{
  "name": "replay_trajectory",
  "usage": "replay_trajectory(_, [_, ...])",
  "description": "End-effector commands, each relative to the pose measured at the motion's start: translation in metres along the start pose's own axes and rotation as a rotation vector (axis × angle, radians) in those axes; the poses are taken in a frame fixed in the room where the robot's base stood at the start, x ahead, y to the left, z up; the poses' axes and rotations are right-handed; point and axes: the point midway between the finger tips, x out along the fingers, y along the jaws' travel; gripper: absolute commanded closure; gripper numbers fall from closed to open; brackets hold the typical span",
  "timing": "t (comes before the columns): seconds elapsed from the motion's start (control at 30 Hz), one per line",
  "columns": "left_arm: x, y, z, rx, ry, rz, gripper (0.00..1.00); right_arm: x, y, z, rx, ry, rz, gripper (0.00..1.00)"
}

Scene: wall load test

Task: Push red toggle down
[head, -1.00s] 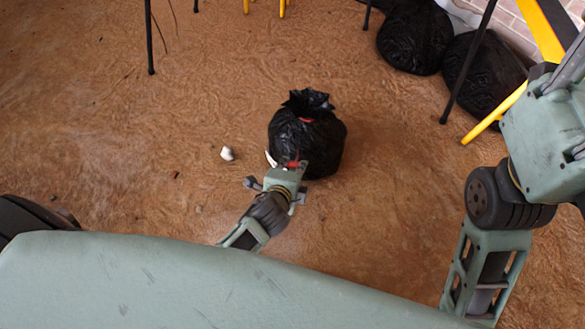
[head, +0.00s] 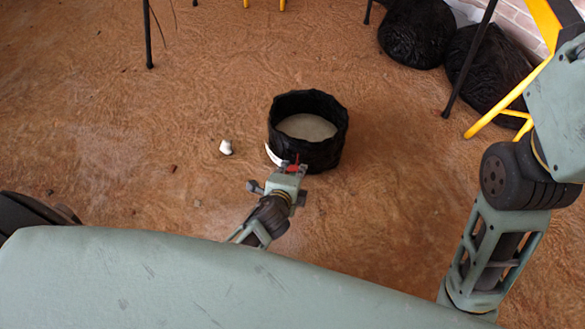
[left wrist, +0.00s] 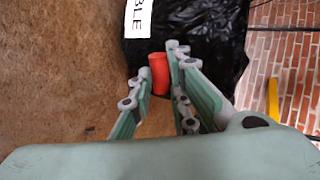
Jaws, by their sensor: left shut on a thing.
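A black container with crinkled, bag-like walls (head: 325,153) stands on the brown floor, its round top open with a pale surface inside. The red toggle (head: 293,158) is at its front, low on the near side. In the left wrist view the toggle is a small red cylinder (left wrist: 159,74) beside the black plastic (left wrist: 212,32). My left gripper (head: 290,167) is at the container's near side, its fingers shut on the toggle, one on each side in the left wrist view (left wrist: 158,68). The toggle's far end is hard to make out. My right gripper is out of view.
A white label (left wrist: 138,18) with dark letters is on the black plastic. A small white piece (head: 226,147) lies left of the container. Black bags (head: 416,35) and thin dark and yellow legs stand at the back right. Floor around the container is mostly clear.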

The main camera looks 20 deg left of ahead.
Motion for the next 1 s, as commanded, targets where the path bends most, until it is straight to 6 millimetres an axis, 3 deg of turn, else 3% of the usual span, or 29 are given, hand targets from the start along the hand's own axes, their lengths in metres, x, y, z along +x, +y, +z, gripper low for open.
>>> replay_trajectory(0.23, [0.001, 0.007, 0.001, 0.0, -0.002, 0.014, 1.0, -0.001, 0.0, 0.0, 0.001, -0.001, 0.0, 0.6])
replay_trajectory(0.27, [0.001, 0.008, 0.001, 0.0, -0.002, 0.014, 0.81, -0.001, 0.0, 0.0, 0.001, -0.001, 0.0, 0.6])
replay_trajectory(0.43, [0.001, 0.007, 0.001, 0.0, -0.002, 0.014, 0.66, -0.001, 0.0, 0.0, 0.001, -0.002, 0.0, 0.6])
replay_trajectory(0.77, [-0.001, 0.004, 0.001, 0.0, -0.001, 0.008, 0.66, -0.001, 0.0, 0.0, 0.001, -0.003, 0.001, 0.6])
replay_trajectory(1.0, [-0.032, 0.004, 0.001, -0.002, 0.0, 0.009, 0.66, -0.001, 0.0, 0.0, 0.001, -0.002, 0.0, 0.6])
